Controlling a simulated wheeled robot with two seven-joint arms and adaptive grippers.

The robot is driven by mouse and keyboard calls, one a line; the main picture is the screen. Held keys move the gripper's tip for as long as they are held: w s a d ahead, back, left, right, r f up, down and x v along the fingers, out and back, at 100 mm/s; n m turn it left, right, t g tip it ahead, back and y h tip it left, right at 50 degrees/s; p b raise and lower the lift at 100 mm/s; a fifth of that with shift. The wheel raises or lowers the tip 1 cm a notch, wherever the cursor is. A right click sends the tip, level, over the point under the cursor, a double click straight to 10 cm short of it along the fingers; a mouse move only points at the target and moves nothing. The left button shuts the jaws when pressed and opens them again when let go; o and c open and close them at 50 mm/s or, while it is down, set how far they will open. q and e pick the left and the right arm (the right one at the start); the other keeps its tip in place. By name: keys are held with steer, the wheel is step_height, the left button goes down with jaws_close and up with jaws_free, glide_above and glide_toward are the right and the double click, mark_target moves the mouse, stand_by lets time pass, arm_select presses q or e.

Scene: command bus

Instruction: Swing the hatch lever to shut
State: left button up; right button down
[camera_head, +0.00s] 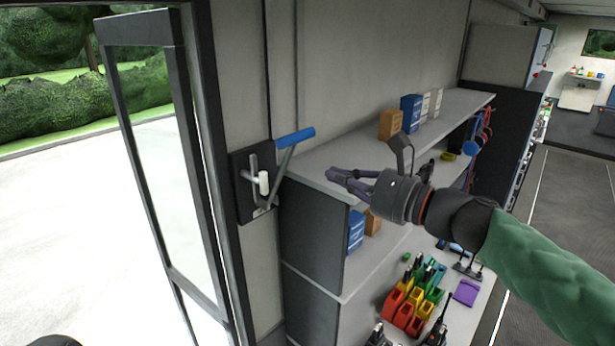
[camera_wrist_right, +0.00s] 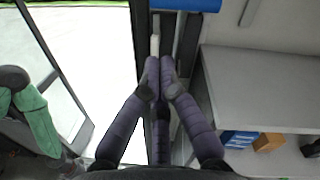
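The hatch lever has a blue grip (camera_head: 295,138) on a grey arm that rises up and right from a black wall plate (camera_head: 240,180) beside the open door. A white knob (camera_head: 264,183) stands on the plate. My right gripper (camera_head: 333,176) is right of the lever and apart from it, in front of the shelf. Its purple fingers point left with tips together and nothing between them. In the right wrist view the fingertips (camera_wrist_right: 160,66) lie below the blue grip (camera_wrist_right: 185,4), which is cut off by the top edge. My left gripper is not clearly visible.
A glass door (camera_head: 160,170) stands open at left. A grey shelf unit (camera_head: 325,170) is just right of the lever, with boxes (camera_head: 391,124) on top. Lower down are coloured bins (camera_head: 410,305) and radios. An aisle (camera_head: 560,200) is free at right.

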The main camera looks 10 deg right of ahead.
step_height(320, 180, down, 2)
steer(key=s+d+m+t+b, duration=0.3)
steer(key=m+b, duration=0.1)
steer(key=m, duration=0.2)
arm_select(q)
step_height(320, 180, down, 3)
steer(key=shift+p, duration=1.25)
arm_select(e)
steer(key=m, duration=0.2)
glide_toward(296, 143)
steer(key=shift+y, duration=0.4)
steer(key=x, duration=0.7)
steer(key=shift+w+f, duration=0.1)
steer(key=shift+f, duration=0.1)
